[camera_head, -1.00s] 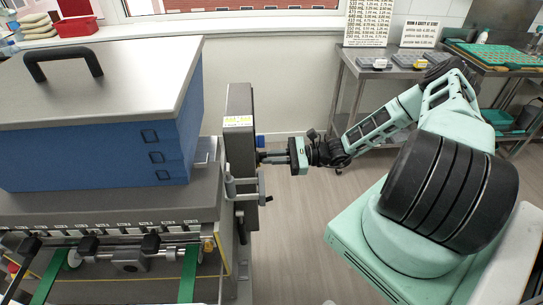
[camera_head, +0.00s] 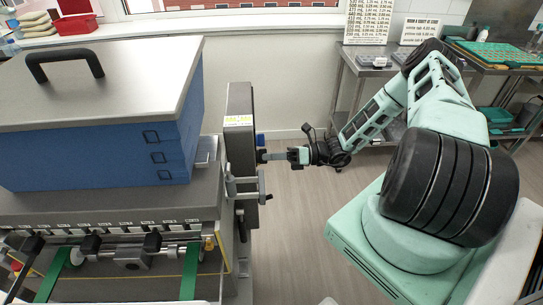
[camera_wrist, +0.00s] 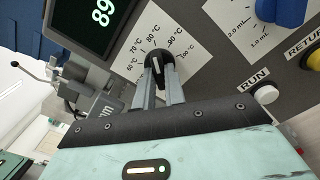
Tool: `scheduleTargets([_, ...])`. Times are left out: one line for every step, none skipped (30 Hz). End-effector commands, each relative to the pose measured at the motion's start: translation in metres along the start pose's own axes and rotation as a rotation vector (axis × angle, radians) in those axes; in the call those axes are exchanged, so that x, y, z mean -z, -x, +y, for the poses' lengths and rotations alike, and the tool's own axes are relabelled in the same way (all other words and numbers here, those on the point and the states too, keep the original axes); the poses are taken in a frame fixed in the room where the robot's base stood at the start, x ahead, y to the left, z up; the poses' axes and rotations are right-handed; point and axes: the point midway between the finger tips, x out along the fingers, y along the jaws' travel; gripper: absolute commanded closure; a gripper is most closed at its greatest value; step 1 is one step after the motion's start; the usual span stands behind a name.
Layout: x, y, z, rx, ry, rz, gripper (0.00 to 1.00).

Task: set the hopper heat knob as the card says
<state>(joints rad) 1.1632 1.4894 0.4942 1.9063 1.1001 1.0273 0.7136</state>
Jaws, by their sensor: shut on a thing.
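The heat knob (camera_wrist: 157,60) is black with a pale pointer line, on a white dial label (camera_wrist: 140,45) marked from 60 to 100 °C. The pointer is up toward the 80 °C side, but its exact setting is hard to read. My gripper (camera_wrist: 161,78) is shut on the knob, one finger on each side. In the head view my gripper (camera_head: 272,156) reaches the panel box (camera_head: 239,150) from the right, and the knob is hidden there. Printed cards (camera_head: 368,20) and (camera_head: 418,32) stand at the back; their text is too small to read fully.
A display (camera_wrist: 100,14) beside the dial shows green digits, partly cut off. A white RUN button (camera_wrist: 265,94), a yellow button (camera_wrist: 314,60) and a blue knob (camera_wrist: 290,12) are close by. A lever handle (camera_head: 248,184) juts out below my gripper.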

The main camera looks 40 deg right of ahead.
Motion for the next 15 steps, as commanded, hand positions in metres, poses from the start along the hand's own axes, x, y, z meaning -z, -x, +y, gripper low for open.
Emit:
scheduleTargets([0.0009, 0.0007, -0.0008, 0.003, -0.042, 0.004, 1.0])
scheduleTargets([0.001, 0.0007, -0.0007, 0.003, -0.071, 0.004, 1.0])
scheduleTargets([0.001, 0.0007, -0.0006, 0.003, -0.11, 0.004, 1.0])
scheduleTargets([0.0009, 0.0007, -0.0005, 0.003, -0.138, 0.003, 1.0])
scheduleTargets([0.0009, 0.0007, -0.0005, 0.003, -0.166, 0.003, 1.0])
scheduleTargets([0.0009, 0.0007, -0.0004, 0.003, -0.204, 0.003, 1.0])
scheduleTargets([0.001, 0.0007, -0.0003, 0.003, -0.232, 0.004, 1.0])
scheduleTargets([0.0011, 0.0007, -0.0003, 0.004, -0.259, 0.004, 1.0])
scheduleTargets([0.0011, 0.0007, -0.0003, 0.004, -0.296, 0.004, 1.0])
scheduleTargets([0.001, 0.0007, -0.0002, 0.004, -0.323, 0.003, 1.0])
scheduleTargets([0.001, 0.0007, -0.0002, 0.004, -0.35, 0.003, 1.0])
scheduleTargets([0.0009, 0.0007, -0.0001, 0.004, -0.384, 0.003, 1.0])
scheduleTargets([0.0008, 0.0008, -0.0001, 0.004, -0.409, 0.003, 1.0])
scheduleTargets([0.0008, 0.0008, 0.0, 0.004, -0.432, 0.003, 1.0])
scheduleTargets([0.0008, 0.0008, 0.0, 0.004, -0.462, 0.003, 1.0])
